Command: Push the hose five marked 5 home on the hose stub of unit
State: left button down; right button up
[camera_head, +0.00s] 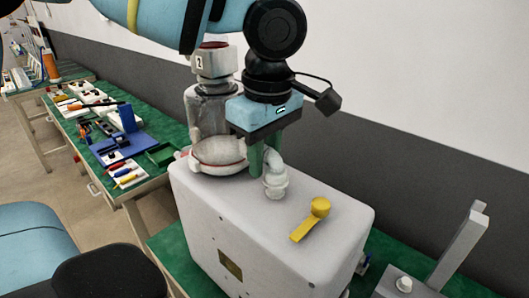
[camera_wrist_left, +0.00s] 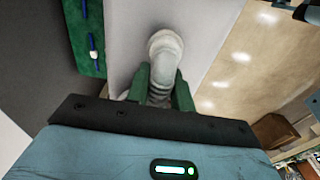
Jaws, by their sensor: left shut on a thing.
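The unit is a pale grey box (camera_head: 270,250) with a clear canister on top. My left gripper (camera_head: 264,162) is above the box, its green fingers shut on a pale, bent hose (camera_head: 274,164). The hose curves down to a wider round end (camera_head: 276,187) at the box's top; the stub is hidden there, and I cannot tell how far the hose is on. In the left wrist view, the ribbed hose (camera_wrist_left: 160,84) runs between the fingers to the round collar (camera_wrist_left: 165,44). No 5 is readable. My right gripper is not in view.
The clear canister (camera_head: 208,112), with a cap marked 2, stands behind the fingers. A yellow lever (camera_head: 311,220) lies on the box top, right of the hose end. A grey bracket (camera_head: 459,243) stands at right. Green benches with tools (camera_head: 112,155) are at left.

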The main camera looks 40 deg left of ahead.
pick_arm(q)
jog(key=shift+f, duration=1.1)
dwell(2.7)
jog(key=c, duration=1.1)
grip_release()
jog(key=shift+d+r, duration=0.15)
jog(key=shift+r, duration=1.85)
jog(key=shift+d+r, duration=0.15)
jog(key=shift+r, duration=1.8)
jog(key=shift+s+f, duration=0.1)
